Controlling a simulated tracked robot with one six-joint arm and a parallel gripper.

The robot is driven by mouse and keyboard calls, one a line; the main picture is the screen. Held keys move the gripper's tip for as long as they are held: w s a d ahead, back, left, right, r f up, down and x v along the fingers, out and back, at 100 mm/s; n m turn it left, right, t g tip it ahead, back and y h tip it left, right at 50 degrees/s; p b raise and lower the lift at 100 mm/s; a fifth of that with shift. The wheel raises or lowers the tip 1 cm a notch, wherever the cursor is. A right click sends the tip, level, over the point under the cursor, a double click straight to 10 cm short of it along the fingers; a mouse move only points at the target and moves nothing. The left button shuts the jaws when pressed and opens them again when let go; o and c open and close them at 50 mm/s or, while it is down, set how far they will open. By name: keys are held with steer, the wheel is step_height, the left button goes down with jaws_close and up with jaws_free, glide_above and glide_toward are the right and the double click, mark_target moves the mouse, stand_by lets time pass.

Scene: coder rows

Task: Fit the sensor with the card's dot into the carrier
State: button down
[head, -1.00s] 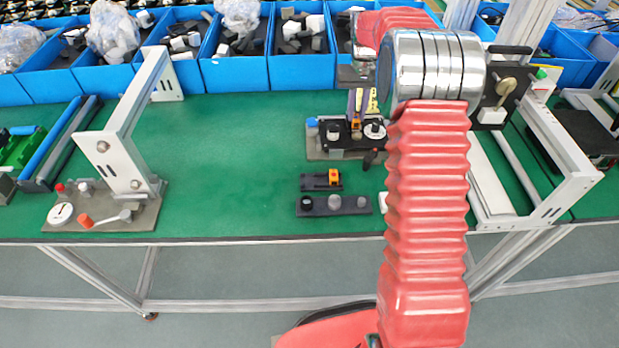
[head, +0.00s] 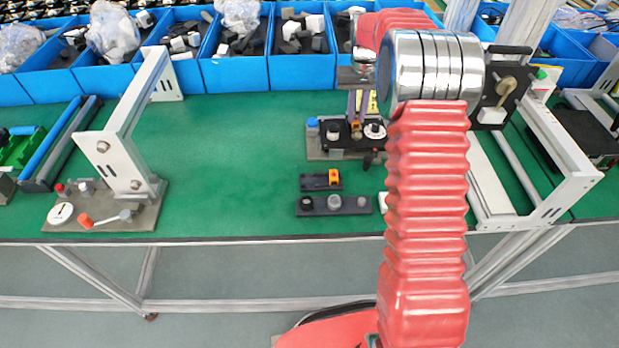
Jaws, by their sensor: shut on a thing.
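My gripper (head: 361,104) points down at the back of the green bench, right of the middle, partly hidden by my red arm. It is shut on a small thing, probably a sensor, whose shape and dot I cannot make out. Directly below is a black carrier block (head: 345,142) on a grey plate, with a blue cap at its left and a white round knob. I cannot tell whether the held thing touches it. In front lie a small black holder with an orange block (head: 334,176) and a dark rack (head: 348,209) with several round pieces. No card is clearly readable.
A white frame (head: 124,110) and a plate with a red lever (head: 98,219) stand left. Another white frame (head: 550,150) stands right. Blue bins (head: 235,73) line the back. The green bench (head: 225,150) is clear between the left frame and the carrier.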

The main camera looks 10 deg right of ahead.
mark_target(356, 119)
steer(key=shift+f, duration=0.1)
stand_by(0.3)
steer(key=c, duration=1.6)
jaws_free()
step_height(356, 119, up, 14)
steer(key=shift+f, duration=0.15)
